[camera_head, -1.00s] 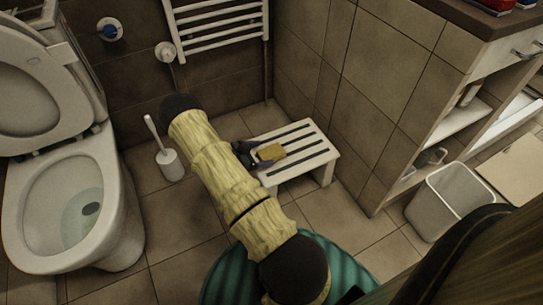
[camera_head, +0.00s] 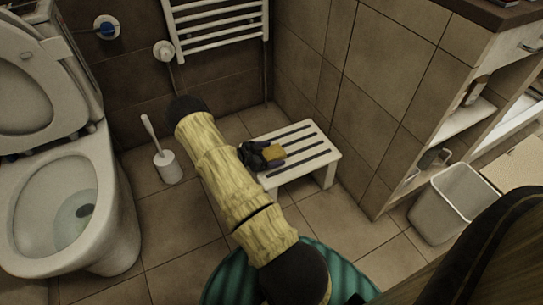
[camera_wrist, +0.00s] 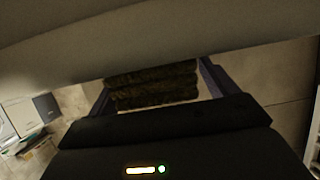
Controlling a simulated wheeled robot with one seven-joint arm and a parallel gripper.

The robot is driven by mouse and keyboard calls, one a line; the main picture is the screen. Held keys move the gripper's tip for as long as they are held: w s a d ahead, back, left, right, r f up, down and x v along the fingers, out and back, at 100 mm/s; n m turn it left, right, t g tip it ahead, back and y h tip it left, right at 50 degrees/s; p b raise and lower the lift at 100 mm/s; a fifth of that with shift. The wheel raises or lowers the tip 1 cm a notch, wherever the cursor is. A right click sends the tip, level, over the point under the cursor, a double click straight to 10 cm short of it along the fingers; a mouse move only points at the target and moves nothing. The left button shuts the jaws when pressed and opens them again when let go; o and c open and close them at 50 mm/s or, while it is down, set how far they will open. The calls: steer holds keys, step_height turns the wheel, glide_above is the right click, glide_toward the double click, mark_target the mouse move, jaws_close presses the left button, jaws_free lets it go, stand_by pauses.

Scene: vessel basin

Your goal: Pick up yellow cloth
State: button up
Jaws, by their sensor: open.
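The yellow cloth (camera_head: 273,151) is a small folded piece on the top of the white slatted stool (camera_head: 318,158). My gripper (camera_head: 267,153) is at the left part of the stool top, right at the cloth, and hides part of it. In the wrist view the cloth (camera_wrist: 152,85) looks dark and folded in layers. It lies between the two spread fingers of my gripper (camera_wrist: 158,88), with the jaws open. Whether a finger touches the cloth, I cannot tell.
A toilet (camera_head: 62,215) with raised lid stands at the left, with a toilet brush (camera_head: 166,165) beside it. A towel radiator (camera_head: 218,25) hangs on the back wall. A tiled partition stands right of the stool. A waste bin (camera_head: 450,203) and open shelves are farther right.

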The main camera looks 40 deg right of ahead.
mark_target(271, 153)
steer(key=c, duration=1)
steer(key=shift+c, duration=0.2)
step_height(271, 153, up, 10)
steer(key=p, duration=0.5)
steer(key=shift+p, duration=0.35)
